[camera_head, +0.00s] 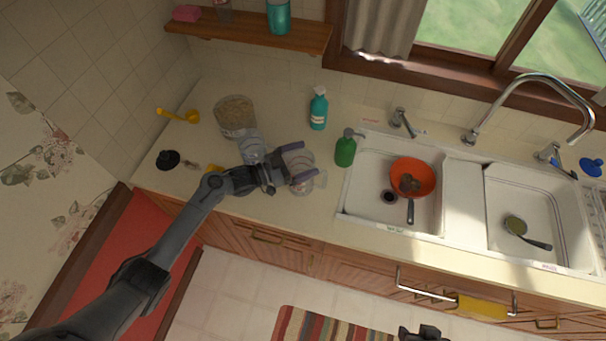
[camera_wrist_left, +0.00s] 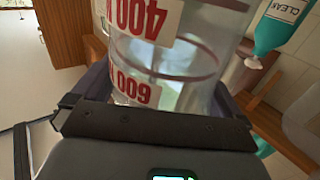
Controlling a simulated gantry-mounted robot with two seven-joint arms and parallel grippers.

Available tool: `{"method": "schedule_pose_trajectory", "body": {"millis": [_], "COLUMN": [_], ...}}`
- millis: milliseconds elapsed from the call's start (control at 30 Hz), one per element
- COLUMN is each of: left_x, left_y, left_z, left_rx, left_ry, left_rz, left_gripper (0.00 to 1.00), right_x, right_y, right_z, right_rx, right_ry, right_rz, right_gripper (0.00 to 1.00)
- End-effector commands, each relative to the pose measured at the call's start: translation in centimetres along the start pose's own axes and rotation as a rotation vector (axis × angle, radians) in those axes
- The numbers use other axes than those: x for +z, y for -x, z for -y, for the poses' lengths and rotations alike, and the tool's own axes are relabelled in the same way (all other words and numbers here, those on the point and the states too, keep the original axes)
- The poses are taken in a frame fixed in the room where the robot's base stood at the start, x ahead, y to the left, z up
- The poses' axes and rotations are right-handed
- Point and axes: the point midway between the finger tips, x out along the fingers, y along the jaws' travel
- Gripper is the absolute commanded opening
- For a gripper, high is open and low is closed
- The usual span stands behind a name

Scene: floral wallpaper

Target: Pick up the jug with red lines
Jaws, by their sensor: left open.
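The clear jug with red lines (camera_head: 309,183) stands on the counter left of the sink. In the left wrist view the jug (camera_wrist_left: 175,50) fills the middle, with red 400 and 600 markings and reddish bands. My left gripper (camera_head: 299,162) is open at the jug, with its fingers on either side of it; whether they touch it I cannot tell. The gripper hides part of the jug in the head view. A small dark part at the bottom edge looks like my right gripper (camera_head: 420,332); its jaws cannot be made out.
A green soap bottle (camera_head: 345,150) stands close right of the jug, before the sink (camera_head: 350,205). A teal bottle (camera_head: 318,110), a clear vessel (camera_head: 252,150) and a jar with brown contents (camera_head: 236,113) stand behind. Counter in front is clear.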

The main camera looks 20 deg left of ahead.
Motion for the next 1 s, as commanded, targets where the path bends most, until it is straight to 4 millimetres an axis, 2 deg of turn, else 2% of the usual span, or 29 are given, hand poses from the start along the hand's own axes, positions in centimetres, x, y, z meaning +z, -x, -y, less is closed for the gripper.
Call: {"method": "schedule_pose_trajectory", "body": {"millis": [200, 567, 1000], "left_x": [0.04, 0.05, -0.67], "left_y": [-0.03, 0.00, -0.02], "left_z": [-0.01, -0.01, 0.00], "left_rx": [0.000, 0.000, 0.000], "left_ry": [0.000, 0.000, -0.002], "left_rz": [0.001, 0.001, -0.001], "left_gripper": [0.98, 0.43, 0.43], "right_x": [0.00, 0.00, 0.02], "right_y": [-0.03, -0.04, -0.04], "right_z": [0.10, 0.15, 0.07], "right_rx": [-0.003, -0.005, -0.002], "right_ry": [-0.003, -0.005, -0.002], "right_rz": [0.000, 0.001, 0.001], "right_gripper": [0.43, 0.43, 0.43]}}
